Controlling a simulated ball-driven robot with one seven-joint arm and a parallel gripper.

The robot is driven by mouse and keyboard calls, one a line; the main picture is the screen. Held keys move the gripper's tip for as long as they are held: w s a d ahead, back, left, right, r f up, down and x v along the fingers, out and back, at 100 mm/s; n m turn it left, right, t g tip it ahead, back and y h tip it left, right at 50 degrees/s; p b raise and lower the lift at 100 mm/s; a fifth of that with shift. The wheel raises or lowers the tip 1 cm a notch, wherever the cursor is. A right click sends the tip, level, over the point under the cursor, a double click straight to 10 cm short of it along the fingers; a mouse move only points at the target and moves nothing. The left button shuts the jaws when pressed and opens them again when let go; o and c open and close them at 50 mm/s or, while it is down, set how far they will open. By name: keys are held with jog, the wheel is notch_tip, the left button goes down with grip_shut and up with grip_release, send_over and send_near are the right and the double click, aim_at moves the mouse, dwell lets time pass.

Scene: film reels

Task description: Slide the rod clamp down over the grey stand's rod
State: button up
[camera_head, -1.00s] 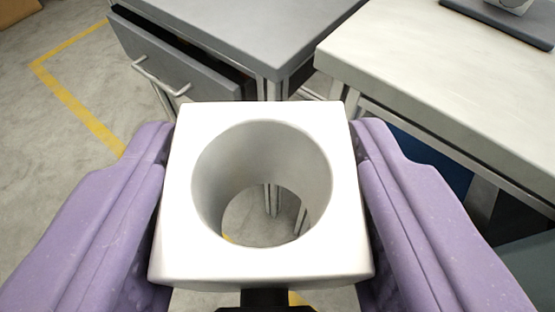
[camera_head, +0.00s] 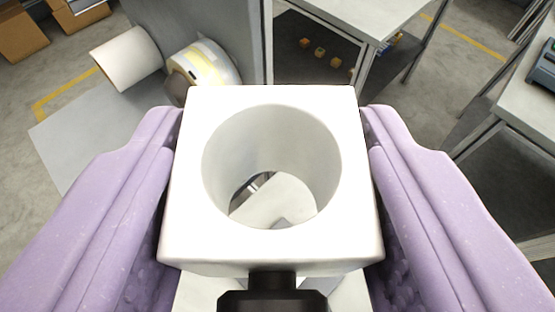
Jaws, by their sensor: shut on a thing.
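The rod clamp (camera_head: 270,247) is a white block with a wide round hole through it. It fills the middle of the view, with a black knob-like part at its near side. My gripper (camera_head: 272,190) has two purple fingers, one on each side of the block, and is shut on it. Through the hole I see a pale surface and a small dark and metallic part, too little to identify. I cannot make out the grey stand or its rod in this view.
A white roll (camera_head: 126,59) and a roll with a yellow band (camera_head: 205,66) lie at upper left. A pale table (camera_head: 355,12) with small orange items beneath stands at the top. Another table (camera_head: 520,100) with a grey device (camera_head: 545,62) is at right. Floor shows between them.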

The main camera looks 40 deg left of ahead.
jog(key=shift+w+d+r, duration=0.5)
jog(key=shift+w+r, duration=0.1)
jog(key=shift+w, duration=0.05)
notch_tip(320, 180, down, 10)
jog(key=b, duration=0.7)
jog(key=shift+r+b, duration=0.15)
jog(key=shift+b, duration=0.15)
jog(key=shift+s+f+b, duration=0.1)
jog(key=shift+f+b, duration=2.35)
jog(key=shift+b, duration=0.15)
jog(key=shift+f, duration=0.15)
jog(key=shift+f+b, duration=2.4)
jog(key=shift+b, duration=0.2)
jog(key=shift+f+b, duration=2.5)
